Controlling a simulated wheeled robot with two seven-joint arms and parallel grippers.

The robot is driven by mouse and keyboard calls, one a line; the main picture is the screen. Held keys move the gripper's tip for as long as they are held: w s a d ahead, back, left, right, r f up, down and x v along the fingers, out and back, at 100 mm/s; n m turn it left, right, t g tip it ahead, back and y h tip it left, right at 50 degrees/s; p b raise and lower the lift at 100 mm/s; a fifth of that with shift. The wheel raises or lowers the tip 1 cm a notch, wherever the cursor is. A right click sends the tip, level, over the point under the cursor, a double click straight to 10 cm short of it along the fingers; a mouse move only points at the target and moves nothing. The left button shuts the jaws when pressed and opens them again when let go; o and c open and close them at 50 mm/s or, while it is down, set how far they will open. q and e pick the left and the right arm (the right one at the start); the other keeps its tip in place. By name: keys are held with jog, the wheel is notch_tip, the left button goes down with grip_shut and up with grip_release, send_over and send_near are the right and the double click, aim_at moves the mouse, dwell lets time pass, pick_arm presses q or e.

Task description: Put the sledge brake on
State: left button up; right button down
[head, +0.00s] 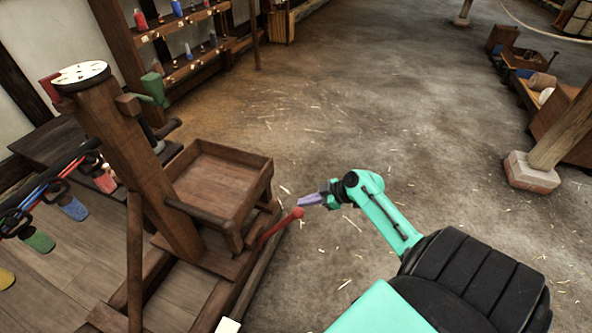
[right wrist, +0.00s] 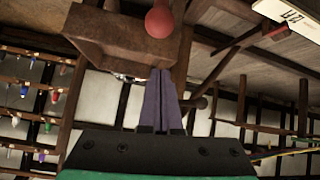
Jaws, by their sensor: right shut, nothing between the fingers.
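The sledge (head: 187,240) is a dark wooden frame on rails at the left of the head view, with a tall post and a shallow wooden tray (head: 262,162). Its brake looks to be the red lever (head: 278,228) at the sledge's right side, tilted up to the right and ending in a red knob. The red knob (right wrist: 160,22) also shows at the top of the right wrist view. My right gripper (head: 303,202) has its purple fingers together and empty, with the tips close by the knob; I cannot tell if they touch. My left gripper is out of view.
Coloured bobbins (head: 72,207) hang on strands at the left. A shelf of spools (head: 180,35) stands at the back left. A post on a brick footing (head: 528,172) and wooden boxes are at the right. The floor between is clear apart from straw.

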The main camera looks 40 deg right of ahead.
jog(key=v, duration=0.3)
jog(key=shift+s+d, duration=0.2)
jog(key=shift+s, duration=0.15)
jog(key=s+f+m+g+h+p, duration=0.1)
jog(key=s+f+m+g+h, duration=0.1)
jog(key=s+f, duration=0.45)
jog(key=s+f+m+g+h, duration=0.1)
jog(key=s+f+m, duration=0.2)
jog(key=f, duration=0.6)
jog(key=s+f+m+g+h+p, duration=0.1)
jog(key=s+f+m+g+h, duration=0.1)
jog(key=s+f, duration=0.45)
jog(key=s+a+f+g, duration=0.1)
jog(key=s+a+f, duration=0.4)
jog(key=s, duration=0.2)
jog(key=s+a+f+n+g+p, duration=0.1)
jog(key=s+a+f, duration=0.5)
jog(key=s, duration=0.1)
jog(key=shift+s+a+h, duration=0.15)
jog(key=shift+s+h, duration=0.15)
jog(key=shift+h, duration=0.1)
